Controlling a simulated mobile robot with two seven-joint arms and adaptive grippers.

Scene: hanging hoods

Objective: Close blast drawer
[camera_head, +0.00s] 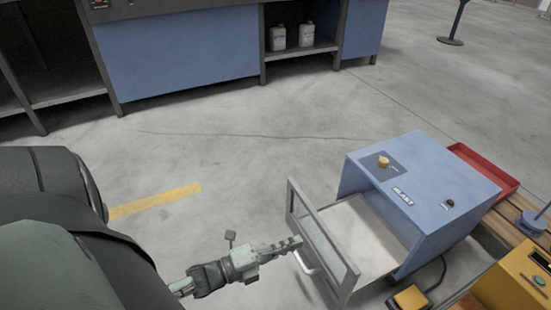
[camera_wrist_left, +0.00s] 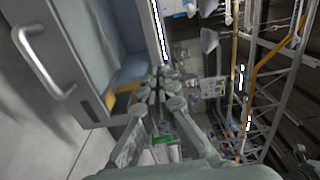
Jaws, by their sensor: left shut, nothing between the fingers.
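The blue blast box (camera_head: 432,180), labelled BLAST, stands on the right in the head view. Its drawer (camera_head: 365,235) is pulled out to the left, with its pale inside showing. The drawer front (camera_head: 325,238) has a framed clear pane and a metal handle (camera_head: 304,264). My left gripper (camera_head: 298,243) is shut and empty, with its tips beside the drawer front, just above the handle. I cannot tell whether they touch it. In the left wrist view, the shut fingers (camera_wrist_left: 164,92) are at the centre and the handle (camera_wrist_left: 42,62) is at the upper left.
A red tray (camera_head: 485,168) lies behind the box. A yellow device (camera_head: 515,285) stands at the lower right, and a yellow pedal (camera_head: 410,298) with a cable is near the box. A blue bench (camera_head: 180,55) runs along the back. The floor between is clear.

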